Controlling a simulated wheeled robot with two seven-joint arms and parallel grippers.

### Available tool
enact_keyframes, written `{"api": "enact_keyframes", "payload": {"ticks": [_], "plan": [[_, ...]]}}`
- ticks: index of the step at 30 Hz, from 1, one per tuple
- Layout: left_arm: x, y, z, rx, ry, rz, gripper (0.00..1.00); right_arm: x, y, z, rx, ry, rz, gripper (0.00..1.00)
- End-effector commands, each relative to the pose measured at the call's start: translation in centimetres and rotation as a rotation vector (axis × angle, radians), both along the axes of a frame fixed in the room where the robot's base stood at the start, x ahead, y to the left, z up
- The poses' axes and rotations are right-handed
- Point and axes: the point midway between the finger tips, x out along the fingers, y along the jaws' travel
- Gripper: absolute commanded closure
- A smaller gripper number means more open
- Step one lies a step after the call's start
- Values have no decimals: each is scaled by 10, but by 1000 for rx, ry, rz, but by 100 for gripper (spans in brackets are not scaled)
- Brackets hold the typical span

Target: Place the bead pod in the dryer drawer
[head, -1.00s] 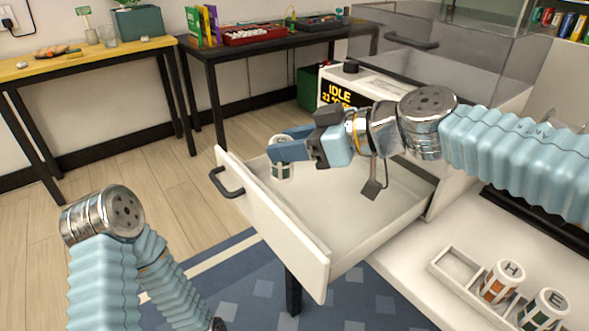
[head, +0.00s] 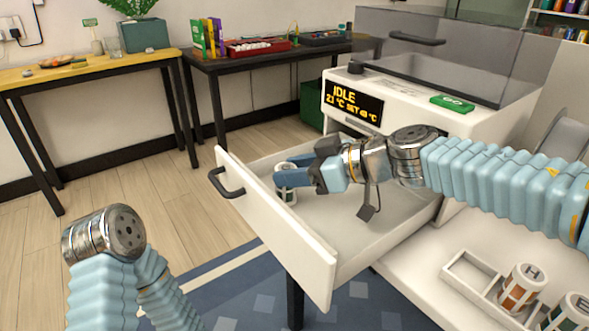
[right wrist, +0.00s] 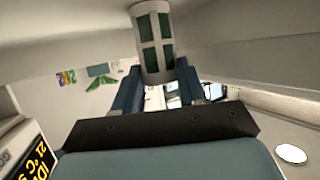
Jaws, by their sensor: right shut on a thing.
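The bead pod (head: 287,196) is a small white cylinder with green windows. My right gripper (head: 284,179) is shut on it and holds it upright inside the open dryer drawer (head: 280,235), near the drawer's front left corner. In the right wrist view the pod (right wrist: 153,42) stands between the blue fingers (right wrist: 155,80). I cannot tell whether its base touches the drawer floor. The drawer is white with a dark handle (head: 226,182) and is pulled out from the dryer (head: 455,123). My left arm is at the lower left, its gripper out of view.
The dryer display (head: 354,102) reads IDLE, and a green GO button (head: 452,104) is on top. A white rack (head: 462,281) at the lower right holds a pod marked H (head: 522,289) and a pod marked E (head: 572,315). Most of the drawer floor is bare.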

Motion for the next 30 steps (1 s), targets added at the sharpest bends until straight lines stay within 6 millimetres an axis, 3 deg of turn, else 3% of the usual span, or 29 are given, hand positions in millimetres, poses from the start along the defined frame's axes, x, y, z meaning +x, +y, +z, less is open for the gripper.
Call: {"api": "enact_keyframes", "payload": {"ticks": [1, 6, 17, 30], "plan": [[0, 0, 1, 0, 0, 0, 57, 0, 0, -1, 0, 0, 0, 58], [0, 0, 0, 0, 0, 0, 57, 0, 0, -1, 0, -1, 0, 34], [0, 0, 0, 0, 0, 0, 57, -1, -2, 6, -1, -3, -1, 34], [0, -2, 24, -3, 1, -5, 57, -35, -81, 42, 0, -2, -4, 34]]}}
